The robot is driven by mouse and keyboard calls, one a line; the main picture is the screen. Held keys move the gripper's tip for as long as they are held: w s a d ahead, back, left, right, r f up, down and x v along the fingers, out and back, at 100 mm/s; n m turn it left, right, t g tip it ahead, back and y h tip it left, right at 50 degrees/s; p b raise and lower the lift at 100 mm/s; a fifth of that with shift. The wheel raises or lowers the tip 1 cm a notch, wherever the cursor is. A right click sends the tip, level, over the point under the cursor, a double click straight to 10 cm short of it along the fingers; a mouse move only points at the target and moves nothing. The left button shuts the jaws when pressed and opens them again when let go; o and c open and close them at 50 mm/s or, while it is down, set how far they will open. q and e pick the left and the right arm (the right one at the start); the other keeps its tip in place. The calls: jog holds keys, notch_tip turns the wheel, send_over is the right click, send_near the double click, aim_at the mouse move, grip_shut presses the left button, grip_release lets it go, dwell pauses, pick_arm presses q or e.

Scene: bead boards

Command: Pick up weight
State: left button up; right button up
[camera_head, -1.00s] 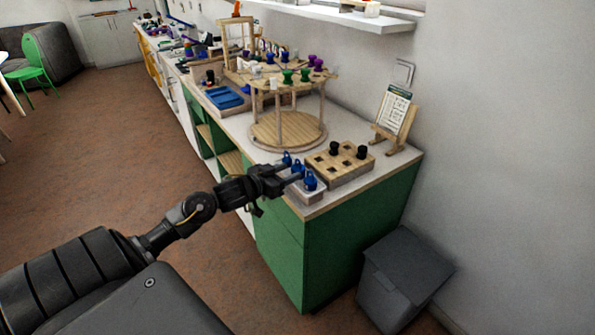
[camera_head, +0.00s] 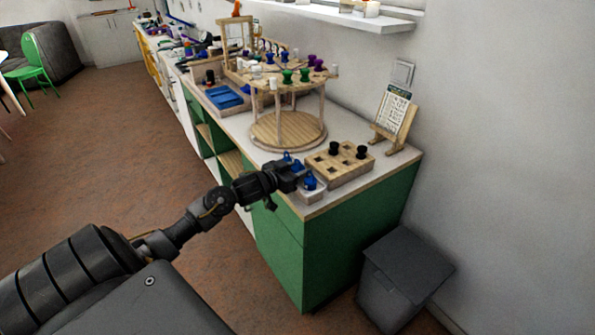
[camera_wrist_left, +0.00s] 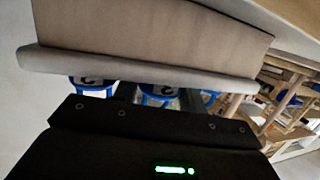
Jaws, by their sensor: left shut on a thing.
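Several blue weights stand in a small white tray (camera_head: 316,194) at the front edge of the counter. One blue weight (camera_head: 310,184) shows at the tray's near end, and another (camera_head: 287,156) shows at the far end. My left gripper (camera_head: 298,174) is down at the tray, shut on a blue weight that its fingers mostly hide; I cannot tell if that weight is clear of the tray. In the left wrist view blue weights (camera_wrist_left: 160,93) with dark figures show past the dark gripper body, partly covered. My right gripper is not in view.
A wooden block (camera_head: 340,170) with square holes and two black weights stands right behind the tray. A round wooden stand (camera_head: 288,132) and a card on an easel (camera_head: 394,112) are farther back. A grey bin (camera_head: 404,275) stands on the floor beside the green cabinet (camera_head: 340,235).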

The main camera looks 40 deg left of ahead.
pick_arm(q)
jog(key=shift+r, duration=0.15)
jog(key=shift+r, duration=0.55)
jog(key=s+a+r, duration=0.7)
jog(key=s+r, duration=0.4)
jog(key=s, duration=0.1)
jog(key=shift+a+r+p, duration=0.2)
jog(key=shift+r+p, duration=0.15)
jog(key=shift+p, duration=0.05)
